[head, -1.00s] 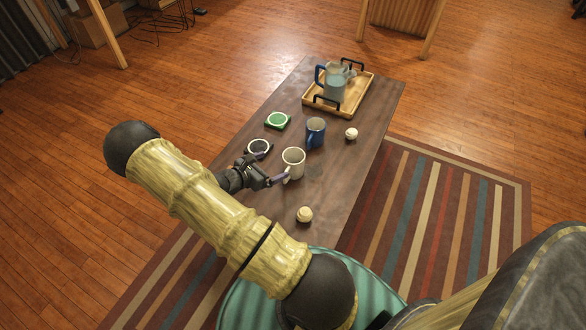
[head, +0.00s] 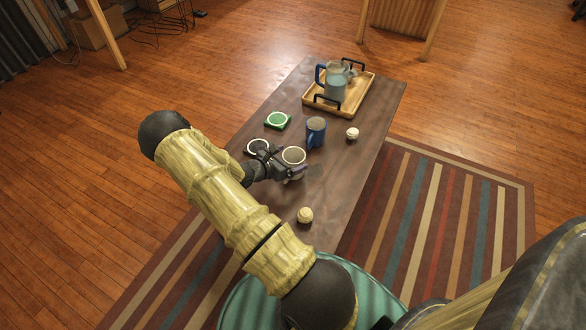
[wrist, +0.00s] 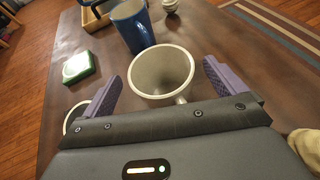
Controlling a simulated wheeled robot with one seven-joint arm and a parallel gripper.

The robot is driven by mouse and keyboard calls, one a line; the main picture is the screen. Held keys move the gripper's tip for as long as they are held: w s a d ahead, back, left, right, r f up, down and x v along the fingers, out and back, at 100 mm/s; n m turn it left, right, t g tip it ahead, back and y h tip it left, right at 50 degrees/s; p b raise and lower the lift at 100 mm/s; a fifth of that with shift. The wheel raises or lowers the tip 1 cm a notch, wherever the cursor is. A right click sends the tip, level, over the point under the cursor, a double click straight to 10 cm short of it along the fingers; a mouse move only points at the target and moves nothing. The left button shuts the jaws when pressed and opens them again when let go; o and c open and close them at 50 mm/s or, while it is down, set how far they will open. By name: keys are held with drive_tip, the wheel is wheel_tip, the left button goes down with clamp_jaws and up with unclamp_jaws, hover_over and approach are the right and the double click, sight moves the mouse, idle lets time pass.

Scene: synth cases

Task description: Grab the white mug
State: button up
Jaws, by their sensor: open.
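The white mug (head: 293,156) stands upright on the brown table (head: 345,185), partly hidden behind my gripper in the head view. In the wrist view the white mug (wrist: 161,72) lies between the two purple fingers, with its open rim up and its handle toward my palm. My gripper (head: 287,168) is open, with a finger on either side of the mug (wrist: 162,85). A gap shows between each finger and the mug in the wrist view; whether either finger touches it lower down I cannot tell.
A blue mug (head: 316,131) stands just behind the white one. A green coaster (head: 278,121), a dark coaster-like item with a white ring (head: 257,146) and two pale balls (head: 352,133) (head: 305,214) are nearby. A wooden tray (head: 363,92) holds a pitcher (head: 336,82) at the far end.

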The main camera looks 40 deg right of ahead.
drive_tip(key=shift+x, duration=0.8)
drive_tip(key=shift+a, duration=0.1)
drive_tip(key=c, duration=1.2)
wheel_tip(320, 180, up, 10)
drive_tip(key=p, duration=0.3)
drive_tip(key=shift+c, duration=0.2)
